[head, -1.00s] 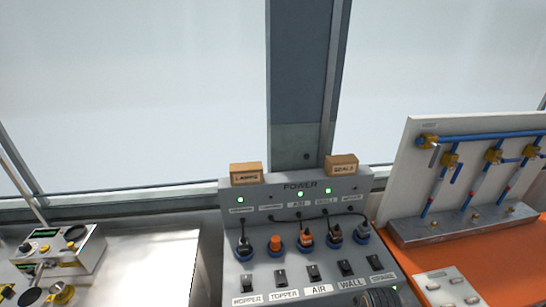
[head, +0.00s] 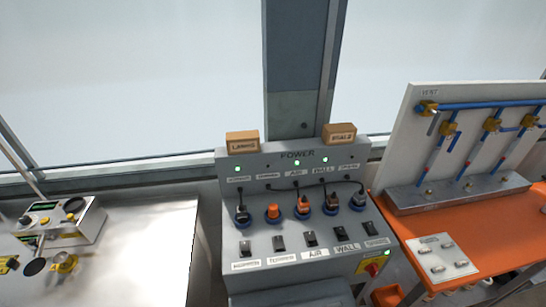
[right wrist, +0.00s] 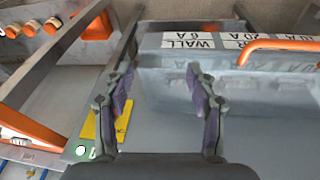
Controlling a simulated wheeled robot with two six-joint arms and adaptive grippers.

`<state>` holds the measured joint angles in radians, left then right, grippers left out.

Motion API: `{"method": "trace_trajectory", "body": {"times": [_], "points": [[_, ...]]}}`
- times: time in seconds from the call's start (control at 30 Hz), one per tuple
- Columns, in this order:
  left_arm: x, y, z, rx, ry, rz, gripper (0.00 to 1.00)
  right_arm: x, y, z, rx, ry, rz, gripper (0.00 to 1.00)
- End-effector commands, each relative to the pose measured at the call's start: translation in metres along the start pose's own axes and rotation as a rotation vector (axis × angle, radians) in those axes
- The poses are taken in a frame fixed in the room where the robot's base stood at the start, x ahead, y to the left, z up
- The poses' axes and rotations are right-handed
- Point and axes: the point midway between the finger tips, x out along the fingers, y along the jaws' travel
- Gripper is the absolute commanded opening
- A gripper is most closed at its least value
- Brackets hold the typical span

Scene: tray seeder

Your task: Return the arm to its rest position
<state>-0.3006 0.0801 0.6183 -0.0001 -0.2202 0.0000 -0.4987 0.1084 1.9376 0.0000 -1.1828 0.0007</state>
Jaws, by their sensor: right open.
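My right gripper (right wrist: 158,85) shows in the right wrist view with its two fingers spread apart and nothing between them. It is in front of the grey power console (right wrist: 220,85), whose labels appear upside down there. In the head view the power console (head: 290,245) stands in the middle, with a row of plugs, switches and lit green lamps. A dark piece at the bottom edge of the head view, in front of the console, is too cut off to make out. My left gripper is not in view.
An orange table (head: 470,240) at the right carries a white board with blue pipes (head: 470,130) and a small switch plate (head: 443,258). A shiny metal bench (head: 155,240) with a small machine (head: 60,220) is at the left. Two small boxes (head: 242,141) (head: 339,133) sit on the console.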

Motion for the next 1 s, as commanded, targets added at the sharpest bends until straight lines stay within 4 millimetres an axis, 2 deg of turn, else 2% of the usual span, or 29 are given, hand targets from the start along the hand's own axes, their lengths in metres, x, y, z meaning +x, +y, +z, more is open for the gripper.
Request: {"method": "trace_trajectory", "body": {"times": [0.03,0.17,0.2,0.27,0.3,0.4,0.5,0.63,0.73,1.0], "points": [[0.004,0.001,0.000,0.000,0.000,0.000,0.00,0.026,-0.001,0.012,0.002,-0.016,-0.001,0.57],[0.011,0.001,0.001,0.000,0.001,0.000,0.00,0.098,-0.002,0.058,0.009,-0.051,-0.002,0.57],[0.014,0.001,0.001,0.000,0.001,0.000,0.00,0.123,-0.003,0.078,0.012,-0.065,-0.003,0.57],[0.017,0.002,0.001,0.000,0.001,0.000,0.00,0.157,-0.005,0.113,0.015,-0.083,-0.005,0.57],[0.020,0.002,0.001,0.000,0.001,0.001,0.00,0.176,-0.006,0.138,0.018,-0.096,-0.006,0.57],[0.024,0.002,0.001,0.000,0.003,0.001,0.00,0.209,-0.010,0.196,0.023,-0.122,-0.009,0.57],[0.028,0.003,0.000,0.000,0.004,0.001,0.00,0.225,-0.014,0.243,0.027,-0.141,-0.011,0.57],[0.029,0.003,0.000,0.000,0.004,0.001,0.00,0.231,-0.017,0.278,0.030,-0.153,-0.013,0.57],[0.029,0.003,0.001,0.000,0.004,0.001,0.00,0.232,-0.017,0.286,0.031,-0.155,-0.014,0.57],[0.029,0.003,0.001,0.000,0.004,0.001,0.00,0.231,-0.017,0.287,0.031,-0.156,-0.014,0.57]]}}
